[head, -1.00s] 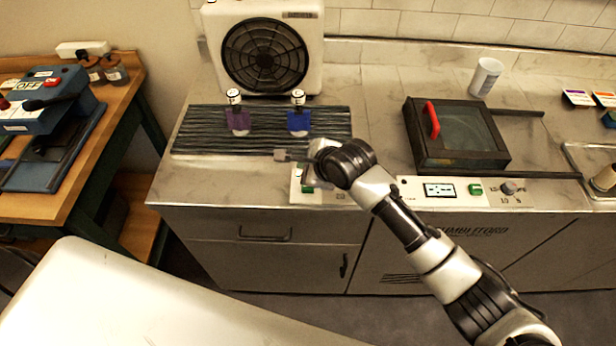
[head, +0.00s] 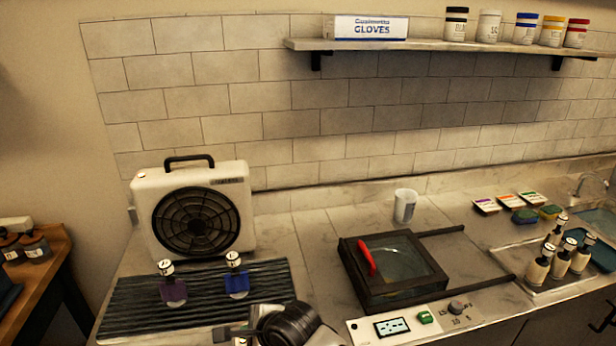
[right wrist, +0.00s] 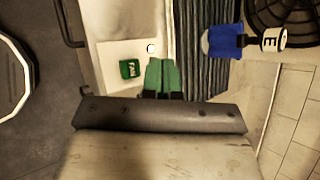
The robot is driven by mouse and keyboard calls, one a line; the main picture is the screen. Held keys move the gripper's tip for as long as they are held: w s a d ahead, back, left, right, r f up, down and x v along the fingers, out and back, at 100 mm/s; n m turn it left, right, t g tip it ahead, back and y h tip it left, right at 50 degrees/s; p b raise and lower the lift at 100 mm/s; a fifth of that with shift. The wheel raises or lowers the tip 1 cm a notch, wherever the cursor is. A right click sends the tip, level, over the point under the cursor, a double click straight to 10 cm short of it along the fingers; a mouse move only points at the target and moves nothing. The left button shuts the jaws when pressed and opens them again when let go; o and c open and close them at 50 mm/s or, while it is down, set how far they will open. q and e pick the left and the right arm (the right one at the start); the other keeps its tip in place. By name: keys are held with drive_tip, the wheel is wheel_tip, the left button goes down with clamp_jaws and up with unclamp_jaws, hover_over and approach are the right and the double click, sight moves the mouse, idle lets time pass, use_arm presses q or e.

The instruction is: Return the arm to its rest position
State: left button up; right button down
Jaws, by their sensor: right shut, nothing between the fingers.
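My right gripper (head: 222,335) shows at the bottom edge of the head view, by the front edge of the black ribbed mat (head: 130,318). Its wrist covers the mat's front right corner. In the right wrist view the green fingers of the right gripper (right wrist: 160,78) are together with nothing between them. They point over the counter front, between a green FAN button (right wrist: 130,68) and the mat (right wrist: 200,60). My left gripper is in neither view.
On the mat stand a bottle with a purple patch (head: 173,290) and one with a blue patch (head: 237,283). A fan (head: 196,222) stands behind. A red-handled framed unit (head: 395,270) and a white cup (head: 405,206) are to the right. A shelf (head: 480,47) hangs above.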

drive_tip(key=s+d+f+n+h, duration=0.1)
drive_tip(key=s+d+n+h, duration=0.1)
drive_tip(key=s+d+n, duration=0.75)
drive_tip(key=s+d+f+n+g+h, duration=0.1)
drive_tip(key=s+d+f+n+h, duration=0.15)
drive_tip(key=s+d, duration=0.8)
drive_tip(key=s+d+f+n+h, duration=0.1)
drive_tip(key=s+d+n+h, duration=0.3)
drive_tip(key=d, duration=1.1)
wheel_tip(320, 180, down, 28)
drive_tip(key=s+n+g+b, duration=0.1)
drive_tip(key=s+g+b, duration=0.1)
drive_tip(key=s, duration=0.1)
drive_tip(key=s+d+f+b, duration=0.1)
drive_tip(key=s+d+f, duration=0.2)
drive_tip(key=s+f, duration=1.2)
wheel_tip(320, 180, down, 2)
drive_tip(key=shift+s+f+g+y, duration=0.1)
drive_tip(key=shift+s+g+y, duration=0.25)
drive_tip(key=shift+s+g, duration=0.05)
drive_tip(key=shift+d, duration=0.15)
idle(0.9)
